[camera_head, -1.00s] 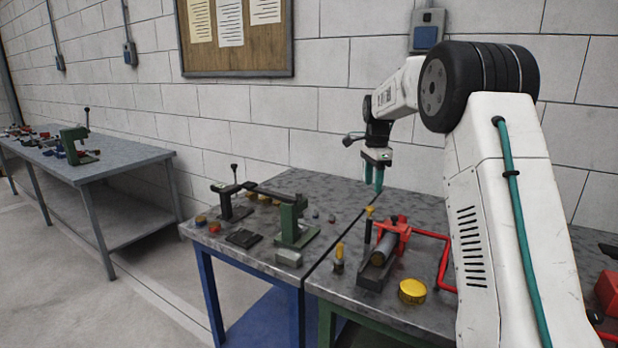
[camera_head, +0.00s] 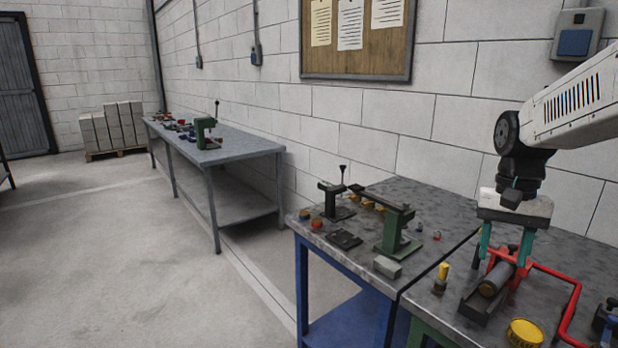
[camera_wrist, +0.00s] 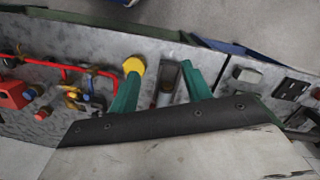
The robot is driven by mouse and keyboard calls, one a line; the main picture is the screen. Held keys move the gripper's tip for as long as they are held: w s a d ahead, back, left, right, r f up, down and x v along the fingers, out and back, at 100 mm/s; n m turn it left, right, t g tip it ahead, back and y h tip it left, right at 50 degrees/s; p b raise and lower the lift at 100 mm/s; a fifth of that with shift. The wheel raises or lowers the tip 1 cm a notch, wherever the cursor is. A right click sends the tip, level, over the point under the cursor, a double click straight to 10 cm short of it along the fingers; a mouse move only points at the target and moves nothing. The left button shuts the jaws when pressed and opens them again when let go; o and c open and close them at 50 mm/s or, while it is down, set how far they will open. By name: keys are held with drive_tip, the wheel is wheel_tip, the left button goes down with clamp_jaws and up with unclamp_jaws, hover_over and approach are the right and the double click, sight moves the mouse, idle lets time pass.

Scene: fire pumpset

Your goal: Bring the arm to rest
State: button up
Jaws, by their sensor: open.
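My arm reaches in from the right edge of the head view. My gripper (camera_head: 503,246) points down above the near workbench (camera_head: 455,290), with its two green fingers apart. Behind and below the fingers is a dark cylinder in a cradle (camera_head: 494,281) with a red part. In the wrist view my gripper (camera_wrist: 162,78) is also open, and the cylinder (camera_wrist: 167,85) shows between the fingers. I see nothing held. Whether the fingers clear the cylinder and red part cannot be told exactly.
A yellow round can (camera_head: 524,333) and red pipe (camera_head: 570,290) are near the gripper. A green stand (camera_head: 396,235) and small parts occupy the adjoining bench. A far bench (camera_head: 235,150) stands along the wall. Open floor (camera_head: 120,250) lies at left.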

drive_tip(key=s+a+n+t, duration=0.1)
drive_tip(key=s+a+n, duration=0.2)
drive_tip(key=s, duration=0.7)
drive_tip(key=s+a+n+t, duration=0.1)
drive_tip(key=s+a+n, duration=0.1)
drive_tip(key=s+a, duration=0.4)
drive_tip(key=shift+s+n+t, duration=0.4)
drive_tip(key=shift+s, duration=2.3)
